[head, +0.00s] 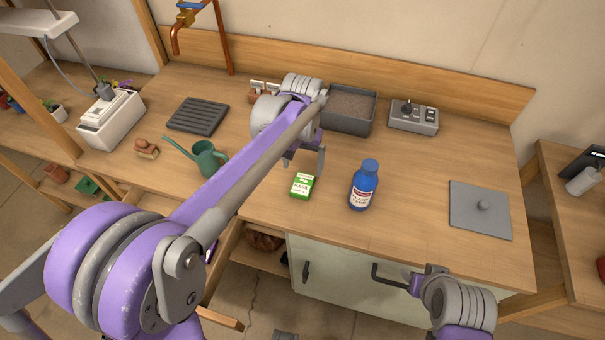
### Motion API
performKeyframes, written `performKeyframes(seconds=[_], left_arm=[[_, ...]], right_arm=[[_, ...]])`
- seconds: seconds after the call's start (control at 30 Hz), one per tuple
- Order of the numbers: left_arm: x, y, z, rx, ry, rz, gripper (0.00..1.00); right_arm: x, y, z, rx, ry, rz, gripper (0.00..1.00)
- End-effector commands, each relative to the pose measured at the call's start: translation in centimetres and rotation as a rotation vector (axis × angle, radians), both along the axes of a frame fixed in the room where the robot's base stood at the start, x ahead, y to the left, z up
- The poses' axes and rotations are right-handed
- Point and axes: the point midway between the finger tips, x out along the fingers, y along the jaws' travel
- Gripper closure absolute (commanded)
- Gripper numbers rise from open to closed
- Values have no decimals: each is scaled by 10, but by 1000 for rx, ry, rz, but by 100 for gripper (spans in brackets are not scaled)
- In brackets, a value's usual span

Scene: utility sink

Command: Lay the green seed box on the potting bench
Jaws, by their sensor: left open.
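The green seed box (302,185), with a white label, rests on the wooden potting bench (262,208) near the middle of its front part. My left gripper (305,162) is open, pointing down, close above and just behind the box in the picture. I see no grip on the box, and I cannot tell the exact gap. My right gripper (392,277) is low at the bench's front edge, by the cabinet front.
A blue bottle (363,186) stands just right of the box. A green watering can (207,160) is to the left. A grey soil tray (367,126), a control box (413,118) and a grey lidded plate (480,215) lie behind and right. The front bench between bottle and plate is clear.

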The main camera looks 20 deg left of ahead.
Motion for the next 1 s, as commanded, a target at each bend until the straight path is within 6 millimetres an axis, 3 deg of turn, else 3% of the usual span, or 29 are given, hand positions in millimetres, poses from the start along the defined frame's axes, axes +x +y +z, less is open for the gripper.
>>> performKeyframes(seconds=[0.2, 0.33, 0.43, 0.67, 0.8, 1.0], left_arm=[[0, 0, 35, 0, 0, 0, 4], [-3, 1, 43, 0, -5, 0, 4], [-16, 5, 46, -3, -33, 3, 4], [-90, 26, 37, -13, -198, 17, 4], [-140, 36, 16, -14, -315, 23, 4], [-187, 45, -16, -11, -436, 32, 4]], right_arm=[[1, 0, 4, 0, -2, 0, 53], [1, 0, 4, 0, -3, 0, 53], [1, 0, 4, 0, -3, 0, 53], [1, 0, 4, 0, -3, 0, 53], [1, 0, 4, 0, -3, 0, 53], [1, 0, 4, 0, -3, 0, 53]])
